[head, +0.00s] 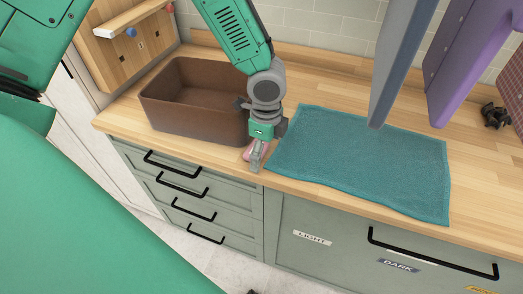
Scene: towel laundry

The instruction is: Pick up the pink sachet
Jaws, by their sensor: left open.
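The pink sachet (247,152) lies on the wooden countertop near its front edge, between the brown bin and the teal towel. It is mostly hidden behind my left gripper (257,160). My left gripper points down over the sachet, with its fingers open and right at it. I cannot tell whether the fingers touch the sachet. My right gripper is not in view.
A brown bin (170,122) stands left of the gripper, and a teal towel (365,160) lies flat to the right. Grey (395,75) and purple (460,70) panels overhang the towel's far side. Green drawers (185,178) with black handles are below.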

